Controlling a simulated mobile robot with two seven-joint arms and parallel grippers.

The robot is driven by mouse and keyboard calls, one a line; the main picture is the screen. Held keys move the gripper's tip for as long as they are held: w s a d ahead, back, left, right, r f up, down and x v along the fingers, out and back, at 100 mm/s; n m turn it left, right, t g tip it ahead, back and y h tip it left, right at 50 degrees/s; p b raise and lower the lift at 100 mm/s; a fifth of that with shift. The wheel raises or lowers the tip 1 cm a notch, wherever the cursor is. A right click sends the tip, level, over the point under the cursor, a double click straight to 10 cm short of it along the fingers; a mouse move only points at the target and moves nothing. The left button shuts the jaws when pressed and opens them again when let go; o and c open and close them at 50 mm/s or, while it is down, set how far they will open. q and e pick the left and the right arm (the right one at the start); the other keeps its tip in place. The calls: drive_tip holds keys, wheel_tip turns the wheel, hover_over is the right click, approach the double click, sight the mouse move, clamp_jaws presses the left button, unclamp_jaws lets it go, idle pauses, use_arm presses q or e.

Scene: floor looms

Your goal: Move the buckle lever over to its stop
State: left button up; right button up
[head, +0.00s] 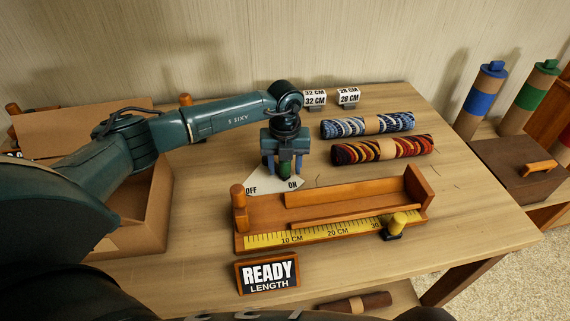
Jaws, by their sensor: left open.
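A pale plate (262,187) marked OFF at its left and ON at its right lies on the table behind the wooden measuring tray. A green upright piece (285,169), which looks like the buckle lever, stands over the plate, nearer ON than OFF. My left gripper (284,174) points down over it, open, with one blue finger on each side of the green piece. I cannot tell whether either finger touches it. The lever's base and its stop are hidden or too small to make out. My right gripper is not in view.
A READY LENGTH sign (267,273) stands nearer. Two patterned rolls (367,124) (381,150) lie to the right. A cardboard box (157,215) is left. The table's right end is clear.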

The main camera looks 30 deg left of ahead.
use_arm(q)
clamp_jaws()
idle(0.5)
